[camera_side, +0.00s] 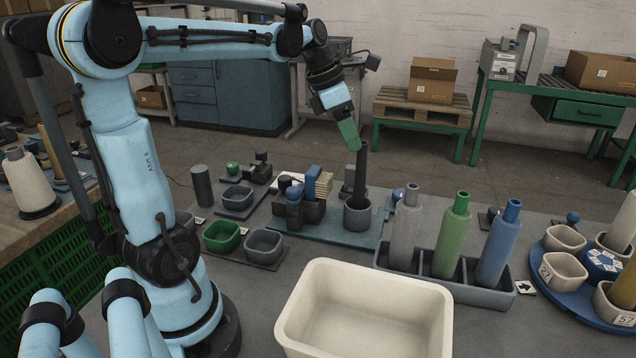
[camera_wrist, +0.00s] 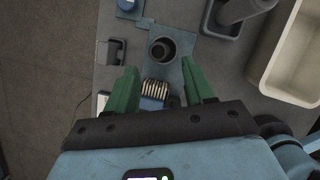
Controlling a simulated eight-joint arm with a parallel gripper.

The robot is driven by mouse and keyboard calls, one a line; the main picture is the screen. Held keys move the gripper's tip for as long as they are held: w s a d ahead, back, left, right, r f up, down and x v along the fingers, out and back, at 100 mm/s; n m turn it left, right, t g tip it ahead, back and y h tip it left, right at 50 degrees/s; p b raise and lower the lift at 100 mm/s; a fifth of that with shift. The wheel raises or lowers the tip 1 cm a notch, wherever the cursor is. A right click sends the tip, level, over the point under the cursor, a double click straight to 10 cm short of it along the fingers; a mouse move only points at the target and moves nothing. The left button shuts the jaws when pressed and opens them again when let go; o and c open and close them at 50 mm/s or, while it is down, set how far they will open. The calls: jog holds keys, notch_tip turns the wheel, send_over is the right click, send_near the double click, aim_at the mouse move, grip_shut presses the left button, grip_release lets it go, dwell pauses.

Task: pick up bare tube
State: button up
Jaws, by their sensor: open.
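A dark, slim bare tube (camera_side: 361,172) stands nearly upright in a grey round cup (camera_side: 357,219) on a blue base plate. In the wrist view, the tube (camera_wrist: 162,49) shows end-on as a dark round shape inside the cup's ring. My gripper (camera_side: 354,148) has green fingers and is beside the tube's upper end in the side view. In the wrist view, my gripper (camera_wrist: 158,66) has its two fingers spread apart with nothing held, and the tube lies just beyond the fingertips. One finger mostly hides the other in the side view.
A grey rack (camera_side: 480,293) holds grey, green and blue bottle-shaped pieces to the right. A large cream bin (camera_side: 366,270) stands in front. A blue-and-black device (camera_side: 298,207) sits left of the cup. A blue round tray (camera_side: 570,300) is at the far right.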

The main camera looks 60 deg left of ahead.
aim_at(365, 160)
jog(key=x, duration=0.6)
jog(key=shift+w+d+r, duration=0.1)
jog(key=shift+w+d, duration=0.1)
jog(key=shift+w, duration=0.25)
jog(key=shift+w+d+f, duration=0.1)
jog(key=shift+w+f, duration=0.1)
jog(key=shift+f, duration=0.45)
grip_shut()
